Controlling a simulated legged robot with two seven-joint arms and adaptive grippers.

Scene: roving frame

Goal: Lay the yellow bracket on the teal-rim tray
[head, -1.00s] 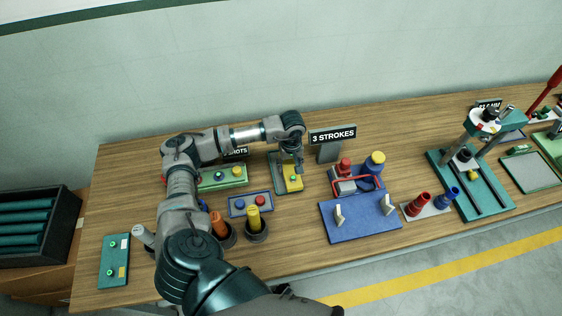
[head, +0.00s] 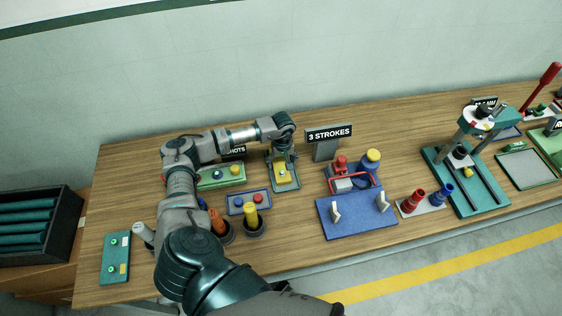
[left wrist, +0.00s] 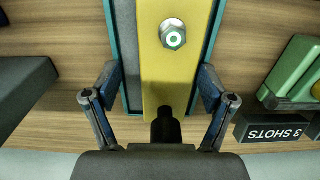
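The yellow bracket (head: 283,175) is a flat yellow plate with a pale green-centred nut. It lies on the teal-rim tray (head: 297,184), near the back of the bench. In the left wrist view the bracket (left wrist: 172,75) runs lengthwise over the tray's grey floor, between its teal rims (left wrist: 131,70). My left gripper (head: 281,155) is right over the tray. In the left wrist view its fingers (left wrist: 160,78) are spread wide, one on each side of the tray, with a gap to the bracket. A black peg-like part shows at the bracket's near end. My right gripper is not in view.
The "3 STROKES" sign (head: 328,140) stands right of the tray. A blue fixture (head: 355,215) and teal press (head: 468,185) stand further right. Bare wood lies behind the tray.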

